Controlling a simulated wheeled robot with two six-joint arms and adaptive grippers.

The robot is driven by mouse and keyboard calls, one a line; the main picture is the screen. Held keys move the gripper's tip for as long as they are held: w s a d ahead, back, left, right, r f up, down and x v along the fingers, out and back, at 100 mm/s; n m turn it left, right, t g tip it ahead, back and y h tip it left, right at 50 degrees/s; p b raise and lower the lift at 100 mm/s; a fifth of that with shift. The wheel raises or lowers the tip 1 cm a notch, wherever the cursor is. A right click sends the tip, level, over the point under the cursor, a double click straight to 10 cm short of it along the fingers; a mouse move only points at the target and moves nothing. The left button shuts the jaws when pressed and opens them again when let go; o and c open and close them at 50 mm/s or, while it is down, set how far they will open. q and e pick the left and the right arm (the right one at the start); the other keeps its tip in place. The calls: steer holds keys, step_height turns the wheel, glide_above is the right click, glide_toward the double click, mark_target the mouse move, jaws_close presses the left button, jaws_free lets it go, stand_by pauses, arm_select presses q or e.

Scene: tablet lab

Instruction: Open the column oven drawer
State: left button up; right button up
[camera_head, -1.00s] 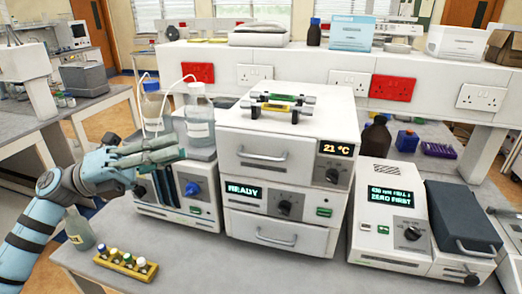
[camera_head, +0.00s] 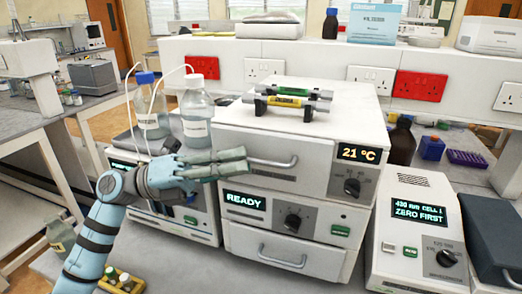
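The column oven (camera_head: 325,118) is the upper white unit of the stack, with a display reading 21 °C. Its drawer front has a silver bar handle (camera_head: 272,162), and the drawer looks closed. My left gripper (camera_head: 248,161) comes in from the left, in front of the stack's left edge. Its two fingers point right, one above the other with a narrow gap, and hold nothing visible. The fingertips overlap the handle's left end in the picture; I cannot tell whether they touch it. My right gripper is not in view.
A lower unit (camera_head: 265,238) showing READY has its own handle. Two columns (camera_head: 290,97) lie on top of the oven. Clear bottles (camera_head: 197,112) stand on the pump unit at left, behind my arm. A photometer (camera_head: 415,235) stands at right. A vial rack (camera_head: 130,284) sits at front left.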

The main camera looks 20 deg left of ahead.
mark_target(261, 161)
arm_select(q)
steer(key=p+x, duration=0.1)
steer(key=x, duration=0.3)
steer(key=shift+w+d+r, duration=0.1)
steer(key=shift+d, duration=0.25)
jaws_close()
